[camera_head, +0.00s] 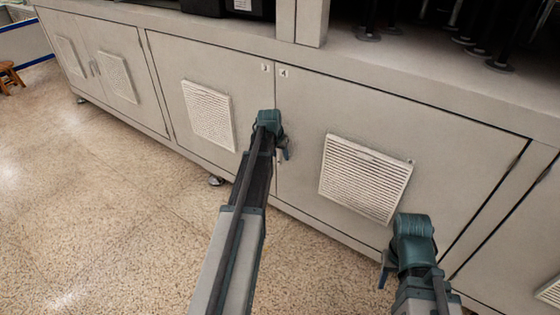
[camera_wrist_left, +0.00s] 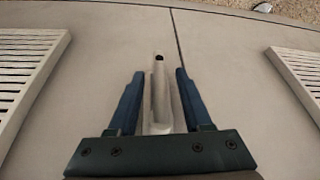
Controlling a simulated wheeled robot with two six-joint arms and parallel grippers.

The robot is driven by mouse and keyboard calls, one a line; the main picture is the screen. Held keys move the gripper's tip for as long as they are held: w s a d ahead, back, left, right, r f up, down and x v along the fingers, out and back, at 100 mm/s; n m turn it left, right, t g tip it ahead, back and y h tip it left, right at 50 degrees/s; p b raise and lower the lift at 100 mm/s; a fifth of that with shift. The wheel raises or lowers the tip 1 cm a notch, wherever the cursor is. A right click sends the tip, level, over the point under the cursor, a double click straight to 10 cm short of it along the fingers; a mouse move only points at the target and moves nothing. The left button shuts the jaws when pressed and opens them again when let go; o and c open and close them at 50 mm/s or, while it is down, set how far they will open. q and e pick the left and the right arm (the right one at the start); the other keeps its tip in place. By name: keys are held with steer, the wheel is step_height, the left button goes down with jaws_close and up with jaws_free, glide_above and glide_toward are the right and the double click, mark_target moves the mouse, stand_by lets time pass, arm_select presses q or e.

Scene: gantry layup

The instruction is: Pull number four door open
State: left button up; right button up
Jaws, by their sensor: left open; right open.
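The number four door (camera_head: 305,110) is a beige cabinet panel with a small "4" label at its upper left corner and a louvred vent (camera_head: 365,178). It looks shut, flush with the door marked 3. My left gripper (camera_head: 283,150) is at its left edge, beside the seam. In the left wrist view, the door's pale upright handle (camera_wrist_left: 160,95) lies between the two blue fingers of my left gripper (camera_wrist_left: 160,76), with a gap on each side. In the head view my arm mostly hides the handle. My right gripper (camera_head: 386,268) is open and empty, low before the door.
The number three door (camera_head: 165,75) with its own vent (camera_head: 208,115) is to the left, and more cabinet doors stand beyond. A countertop ledge (camera_head: 400,70) runs above. Speckled floor (camera_head: 110,200) is clear in front; a wooden stool (camera_head: 9,75) stands far left.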

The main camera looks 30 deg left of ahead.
arm_select(q)
steer(key=shift+f, duration=0.1)
jaws_close()
stand_by(1.4)
